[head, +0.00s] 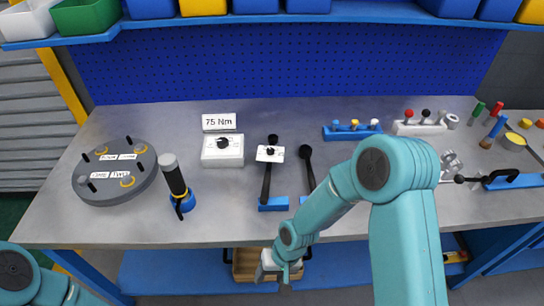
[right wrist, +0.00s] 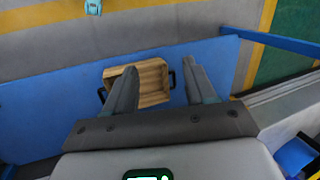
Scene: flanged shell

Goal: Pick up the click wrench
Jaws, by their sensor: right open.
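Two long black-handled tools stand in blue holders on the bench in the head view. One tool (head: 266,185) carries a white tag; the other (head: 308,170) is just right of it. I cannot tell for certain which is the click wrench. My right gripper (head: 272,266) is in front of the bench edge, below and apart from both tools. In the right wrist view my right gripper (right wrist: 160,68) is open, with nothing between its fingers. My left gripper is out of the head view; only part of that arm shows at bottom left.
A wooden crate (right wrist: 154,84) sits on the blue lower shelf (right wrist: 60,115) beyond the right fingers. On the bench are a grey round plate (head: 112,188), a white box (head: 222,159) by a "75 Nm" sign (head: 219,122), and a black cylinder (head: 174,180). My right arm covers the bench's right-centre.

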